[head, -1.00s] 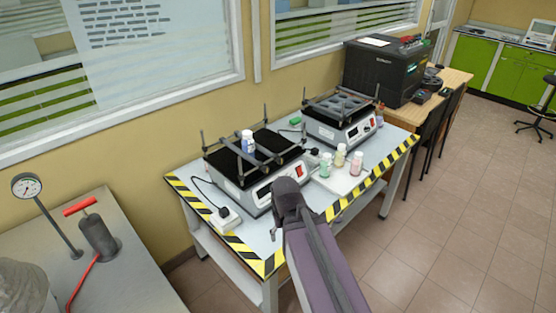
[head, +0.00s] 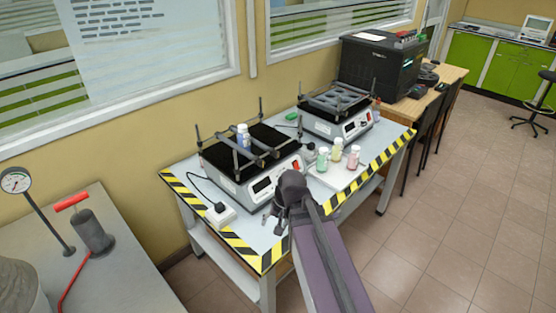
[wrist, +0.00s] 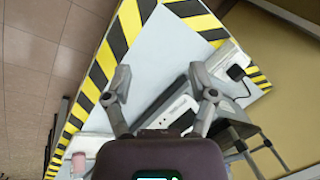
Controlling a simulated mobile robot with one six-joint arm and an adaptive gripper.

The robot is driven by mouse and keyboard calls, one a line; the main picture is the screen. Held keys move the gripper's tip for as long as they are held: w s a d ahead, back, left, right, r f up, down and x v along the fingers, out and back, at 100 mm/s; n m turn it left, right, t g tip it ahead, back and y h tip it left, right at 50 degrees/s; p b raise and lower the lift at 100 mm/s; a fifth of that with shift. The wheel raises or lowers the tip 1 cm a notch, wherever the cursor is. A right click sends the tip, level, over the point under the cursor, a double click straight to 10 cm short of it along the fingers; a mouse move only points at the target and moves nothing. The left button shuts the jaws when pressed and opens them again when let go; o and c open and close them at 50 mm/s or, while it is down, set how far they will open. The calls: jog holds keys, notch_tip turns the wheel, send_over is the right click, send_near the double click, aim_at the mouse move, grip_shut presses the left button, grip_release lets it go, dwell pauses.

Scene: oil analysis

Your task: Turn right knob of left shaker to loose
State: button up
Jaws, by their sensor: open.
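The left shaker (head: 232,189) stands on the table with a black top, corner posts, cross bars and a red switch on its front. A white-capped blue bottle (head: 243,138) stands between its bars. The right knob is too small to tell apart in the head view. My gripper (head: 272,222) is in front of the left shaker, over the table's front side. In the wrist view, my gripper (wrist: 161,92) is open with nothing between its fingers. The left shaker's pale front (wrist: 178,118) shows partly behind and between the fingers, and my wrist housing hides more of it.
The right shaker (head: 325,128) stands behind to the right. Several small bottles (head: 336,150) stand on a white tray (head: 348,181). A white power strip (head: 219,217) lies left of the left shaker.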

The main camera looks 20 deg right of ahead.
jog(key=w+f+m+t+y+b, duration=0.2)
jog(key=w+m+t+y+b, duration=0.1)
jog(key=w+m, duration=0.25)
jog(key=m+t+y+b, duration=0.3)
jog(key=m+t+b, duration=0.75)
jog(key=m, duration=1.05)
send_near(278, 155)
jog(key=v, duration=0.4)
jog(key=shift+w+a+f+t+p, duration=0.1)
jog(key=shift+f+t+p, duration=0.2)
jog(key=shift+f+t, duration=0.05)
jog(key=x, duration=1.4)
grip_shut()
